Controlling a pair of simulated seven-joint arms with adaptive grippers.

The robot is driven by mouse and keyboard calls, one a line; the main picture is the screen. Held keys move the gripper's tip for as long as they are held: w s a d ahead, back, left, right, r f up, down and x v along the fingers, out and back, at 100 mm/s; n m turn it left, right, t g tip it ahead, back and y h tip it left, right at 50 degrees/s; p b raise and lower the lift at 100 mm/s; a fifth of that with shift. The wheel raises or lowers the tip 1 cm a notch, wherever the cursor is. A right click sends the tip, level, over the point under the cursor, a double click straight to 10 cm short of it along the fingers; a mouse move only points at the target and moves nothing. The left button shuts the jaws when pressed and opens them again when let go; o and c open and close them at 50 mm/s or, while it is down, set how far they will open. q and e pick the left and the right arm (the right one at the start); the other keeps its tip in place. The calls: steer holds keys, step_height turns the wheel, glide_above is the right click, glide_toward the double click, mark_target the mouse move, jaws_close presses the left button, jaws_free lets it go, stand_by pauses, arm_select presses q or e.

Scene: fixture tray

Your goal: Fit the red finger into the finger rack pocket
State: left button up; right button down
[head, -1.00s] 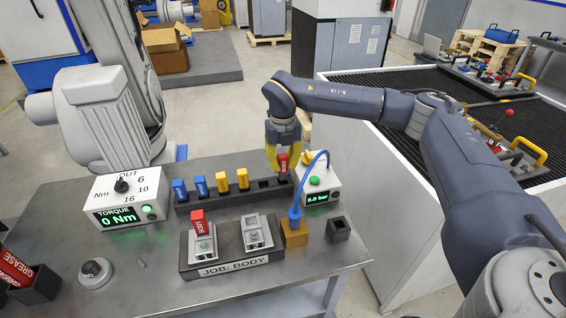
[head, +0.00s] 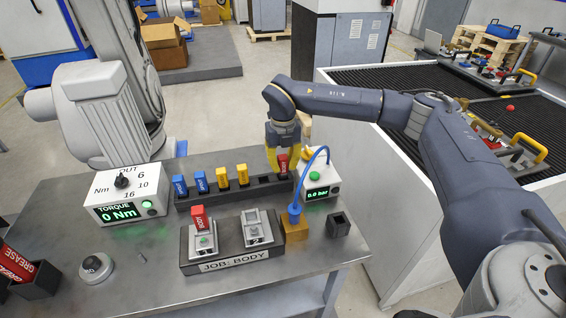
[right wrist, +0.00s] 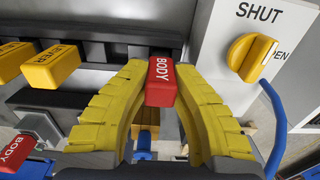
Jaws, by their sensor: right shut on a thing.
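The red finger (head: 282,162), marked BODY, is held upright between the yellow fingers of my right gripper (head: 281,158). In the right wrist view the red finger (right wrist: 161,82) sits between both yellow fingers, with its top showing. It is at the right end of the dark finger rack (head: 227,198), beside an empty pocket (head: 264,180). Its lower end is hidden, so I cannot tell how deep it sits. Two blue fingers (head: 190,183) and two yellow fingers (head: 232,176) stand in the rack to the left. My left gripper is not in view.
A pressure box (head: 318,186) with a yellow knob (right wrist: 251,57) and blue hose stands close right of the gripper. In front is the JOB: BODY fixture (head: 232,263) with another red finger (head: 198,217). A torque box (head: 125,209) stands left.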

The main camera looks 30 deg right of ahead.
steer(key=shift+f, duration=0.5)
steer(key=c, duration=1.1)
jaws_free()
steer(key=shift+c, duration=0.2)
step_height(320, 180, up, 12)
steer(key=shift+f, duration=0.1)
steer(key=shift+a, duration=0.1)
